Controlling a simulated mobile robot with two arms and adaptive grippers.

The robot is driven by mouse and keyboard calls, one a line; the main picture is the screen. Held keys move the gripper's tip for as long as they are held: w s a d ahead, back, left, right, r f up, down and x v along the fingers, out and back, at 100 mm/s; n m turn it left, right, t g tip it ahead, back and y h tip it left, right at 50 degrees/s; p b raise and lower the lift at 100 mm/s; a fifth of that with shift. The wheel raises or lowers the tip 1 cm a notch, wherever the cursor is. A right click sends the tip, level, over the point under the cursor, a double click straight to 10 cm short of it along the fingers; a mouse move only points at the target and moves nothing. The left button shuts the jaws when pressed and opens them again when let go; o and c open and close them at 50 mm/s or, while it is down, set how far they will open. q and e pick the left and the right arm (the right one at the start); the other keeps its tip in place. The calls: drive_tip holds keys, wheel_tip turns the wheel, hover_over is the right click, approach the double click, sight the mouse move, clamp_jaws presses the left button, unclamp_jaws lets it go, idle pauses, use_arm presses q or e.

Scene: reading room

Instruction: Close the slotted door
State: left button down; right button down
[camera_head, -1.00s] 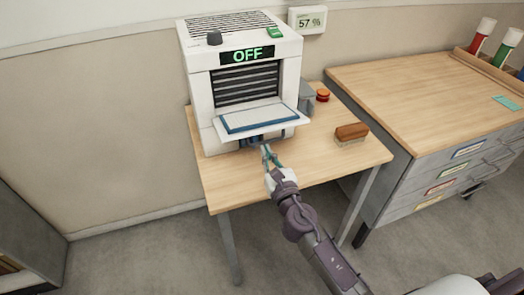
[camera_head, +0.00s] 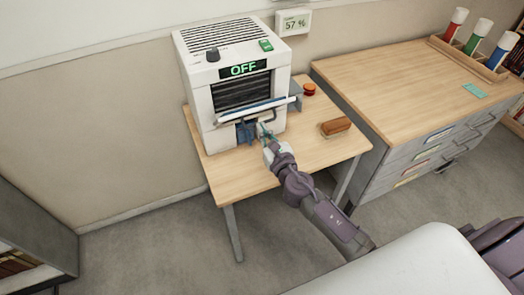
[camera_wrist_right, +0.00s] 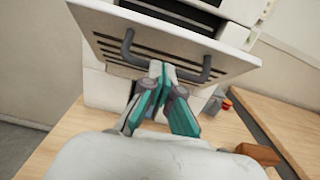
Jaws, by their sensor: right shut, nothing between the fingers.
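The slotted door (camera_head: 262,107) is on the front of a white box-shaped machine (camera_head: 204,104). In the head view I see it nearly edge-on, sticking out below the dark louvred opening. In the right wrist view the door (camera_wrist_right: 175,48) shows its slotted outer face and a dark U-shaped handle (camera_wrist_right: 205,72), and it stands partly open and tilted. My right gripper (camera_head: 262,127) is shut and empty under the door. In the right wrist view its fingertips (camera_wrist_right: 160,70) are at the door's underside, between the handle's ends; whether they touch is unclear. My left gripper is not in view.
The machine stands on a small wooden table (camera_head: 300,151) and its display (camera_head: 243,69) reads OFF. A brown brush (camera_head: 336,126) and a red button (camera_head: 309,89) are on the table's right. A drawer cabinet (camera_head: 392,78) with a tube rack (camera_head: 470,61) stands beyond.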

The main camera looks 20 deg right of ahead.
sight(254, 107)
drive_tip(key=w+r+p, duration=0.3)
drive_tip(key=w+r, duration=0.1)
drive_tip(key=r, duration=0.1)
drive_tip(key=w+r+p, duration=0.2)
drive_tip(key=shift+a+r+p, duration=0.1)
drive_tip(key=shift+r+p, duration=0.2)
drive_tip(key=shift+w+r, duration=0.3)
drive_tip(key=shift+w, duration=0.3)
drive_tip(key=shift+w+r, duration=0.25)
drive_tip(key=shift+w, duration=0.35)
drive_tip(key=shift+p, duration=0.3)
